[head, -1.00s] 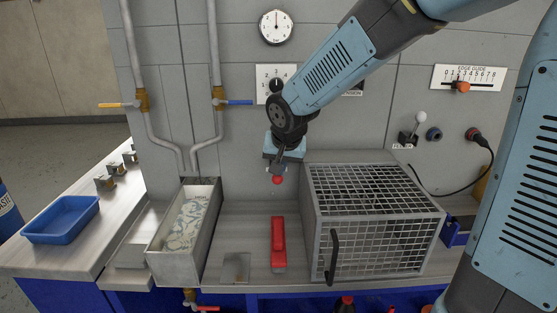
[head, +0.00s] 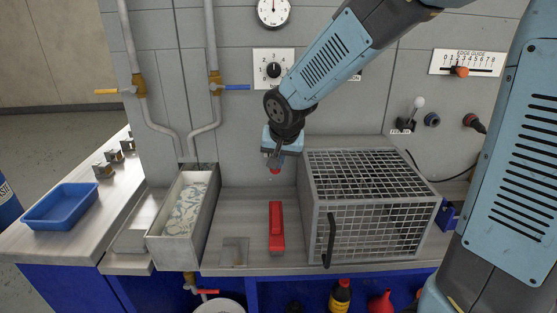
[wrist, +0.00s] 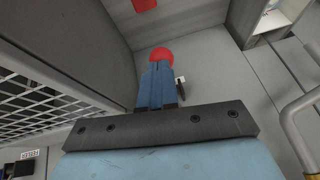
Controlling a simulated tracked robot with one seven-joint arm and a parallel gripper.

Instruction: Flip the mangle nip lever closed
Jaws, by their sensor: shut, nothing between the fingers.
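A red ball knob (head: 275,171) shows just below my gripper (head: 275,165), close to the back wall above the bench. In the wrist view the red knob (wrist: 162,53) lies right at the tips of my gripper (wrist: 160,68). The blue fingers are shut, with nothing between them, and partly overlap the ball. I cannot tell whether they touch it. The knob may belong to the mangle nip lever; its stem and pivot are mostly hidden by my gripper. Another lever with a white ball (head: 418,102) stands on the wall at the right, beside a small label.
A mesh guard box (head: 330,232) with a black handle stands close on the right. A grey trough (head: 207,225) is at the left. A red block-like object (head: 276,228) lies on the bench between them. A blue tray (head: 60,206) sits far left.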

